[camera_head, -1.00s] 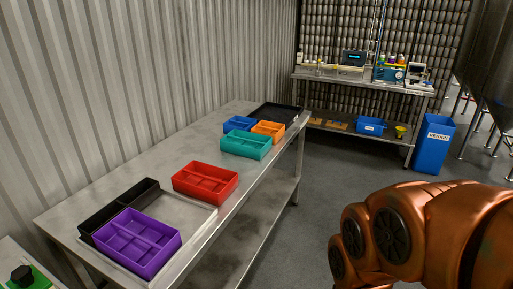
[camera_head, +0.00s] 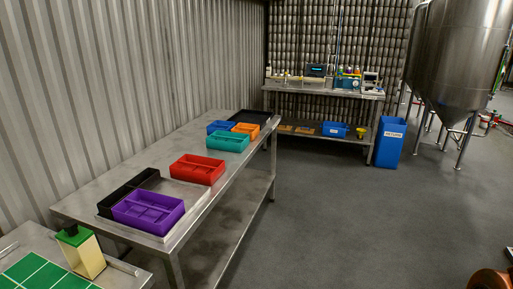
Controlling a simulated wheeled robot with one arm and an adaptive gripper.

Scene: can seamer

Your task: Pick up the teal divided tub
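The teal divided tub (camera_head: 228,141) sits on the metal table toward its far end, near the right edge. It stands in front of an orange tub (camera_head: 246,128) and a blue tub (camera_head: 220,126). My gripper is not in view. Only a small copper-coloured piece of my arm shows at the bottom right corner, well away from the tub.
A red tub (camera_head: 197,169), a purple tub (camera_head: 148,207) and a black tub (camera_head: 128,190) are nearer on the metal table (camera_head: 110,192). A blue bin (camera_head: 391,143) stands beyond. The floor right of the table is clear.

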